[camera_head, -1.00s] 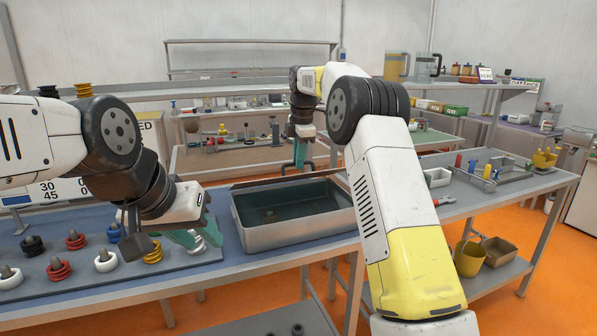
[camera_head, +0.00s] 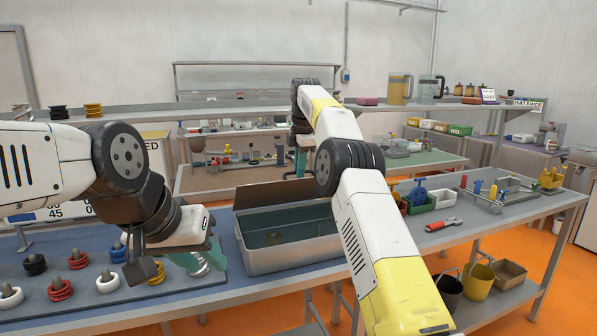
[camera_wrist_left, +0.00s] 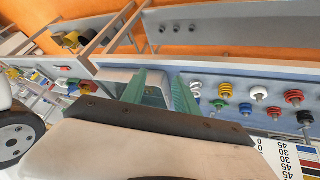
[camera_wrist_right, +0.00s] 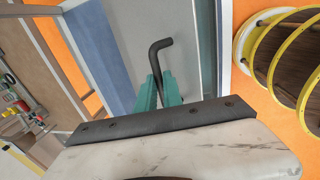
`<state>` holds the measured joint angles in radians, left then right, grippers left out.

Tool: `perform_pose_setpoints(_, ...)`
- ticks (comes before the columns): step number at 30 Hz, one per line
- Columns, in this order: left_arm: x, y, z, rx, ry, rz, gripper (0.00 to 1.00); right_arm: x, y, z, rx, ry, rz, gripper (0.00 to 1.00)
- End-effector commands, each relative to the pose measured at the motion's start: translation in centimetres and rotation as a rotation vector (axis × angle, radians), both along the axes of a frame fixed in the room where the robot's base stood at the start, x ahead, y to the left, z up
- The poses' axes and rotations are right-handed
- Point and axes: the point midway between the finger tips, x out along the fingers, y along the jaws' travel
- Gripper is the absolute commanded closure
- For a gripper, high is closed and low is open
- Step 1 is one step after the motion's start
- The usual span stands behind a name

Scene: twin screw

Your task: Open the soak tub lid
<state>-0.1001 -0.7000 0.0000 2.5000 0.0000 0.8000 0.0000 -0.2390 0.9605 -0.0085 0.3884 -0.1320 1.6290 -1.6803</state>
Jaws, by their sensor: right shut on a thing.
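The grey soak tub (camera_head: 290,258) stands on the blue-topped table, with dark liquid visible inside. Its lid (camera_head: 285,191) stands tilted up along the far edge, so the tub is open at the top. My right gripper (camera_head: 301,161) is above the far edge behind the lid. In the right wrist view its teal fingers (camera_wrist_right: 158,92) are shut on a dark bent handle (camera_wrist_right: 158,50), with a grey-blue panel behind. My left gripper (camera_head: 198,264) is to the left of the tub, over the table; in the left wrist view its fingers (camera_wrist_left: 160,90) are apart and empty.
Several coloured rings on pegs (camera_head: 62,288) stand on the left of the table, close to my left gripper. A red-handled tool (camera_head: 442,225) and small bins (camera_head: 443,199) lie to the right. Buckets (camera_head: 478,284) stand on the lower shelf.

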Motion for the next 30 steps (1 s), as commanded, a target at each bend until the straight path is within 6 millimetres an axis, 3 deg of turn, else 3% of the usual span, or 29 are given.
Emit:
perform_pose_setpoints(15, 0.0, 0.0, 0.0, 0.0, 0.0, 0.0, 0.64, 0.1, 0.4, -0.5, 0.002, 0.006, 0.006, 1.0)
perform_pose_setpoints(20, 0.3, 0.0, 0.2, 0.024, -0.003, -0.031, 0.93, 0.1, 0.4, -0.5, 0.002, 0.006, 0.006, 1.0)
perform_pose_setpoints(21, 0.6, 0.0, 0.3, 0.047, -0.007, -0.061, 1.0, 0.1, 0.4, -0.5, 0.003, 0.006, 0.006, 1.0)
perform_pose_setpoints(26, 2.9, 0.2, 1.5, 0.23, -0.033, -0.297, 1.0, 0.1, 0.4, -0.5, 0.003, 0.006, 0.006, 1.0)
perform_pose_setpoints(30, 6.1, 0.2, 2.8, 0.462, -0.06, -0.616, 1.0, 0.1, 0.4, -0.5, 0.003, 0.006, 0.006, 1.0)
